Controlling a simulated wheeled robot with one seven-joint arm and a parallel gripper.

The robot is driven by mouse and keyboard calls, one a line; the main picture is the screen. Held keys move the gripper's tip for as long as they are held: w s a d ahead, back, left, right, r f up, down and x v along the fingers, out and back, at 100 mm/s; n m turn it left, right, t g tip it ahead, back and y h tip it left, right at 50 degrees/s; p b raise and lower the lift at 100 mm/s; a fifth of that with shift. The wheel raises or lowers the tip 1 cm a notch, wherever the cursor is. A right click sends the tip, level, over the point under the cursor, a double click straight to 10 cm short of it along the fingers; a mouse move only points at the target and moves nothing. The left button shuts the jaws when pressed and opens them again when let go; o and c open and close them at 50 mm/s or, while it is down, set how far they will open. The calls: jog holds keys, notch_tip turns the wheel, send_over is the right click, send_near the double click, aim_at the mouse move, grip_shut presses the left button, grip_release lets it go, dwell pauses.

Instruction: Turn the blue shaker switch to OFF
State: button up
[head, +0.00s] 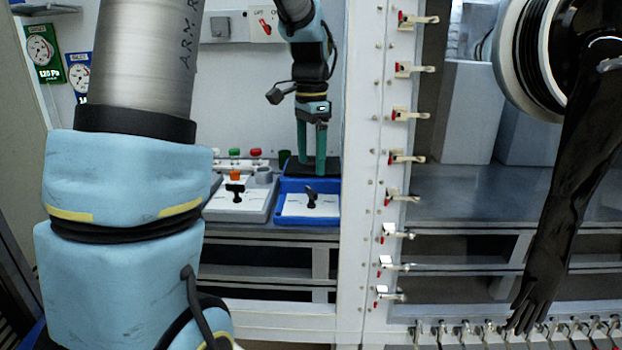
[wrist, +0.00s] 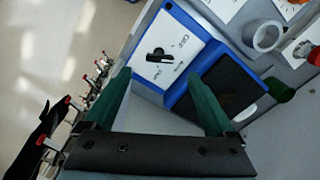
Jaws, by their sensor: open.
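The blue shaker (head: 284,213) stands on the bench in the head view, with a white front panel and a black platform behind it. Its black switch (head: 311,197) sits on that panel. In the wrist view the switch (wrist: 158,54) is a black lever lying across the white panel (wrist: 183,60), with small printed labels too blurred to read surely. My gripper (head: 311,170) points down just behind the switch, near the black platform. Its two green fingers are apart and empty, also seen in the wrist view (wrist: 158,77). The fingers do not appear to touch the switch.
A grey device (head: 240,203) with an orange part and a black knob stands left of the shaker. Tubes with green and red caps (head: 255,154) stand behind. A white post with several clamps (head: 405,115) rises close on the right. A black glove (head: 560,200) hangs farther right.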

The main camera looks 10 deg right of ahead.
jog(key=shift+r, duration=2.15)
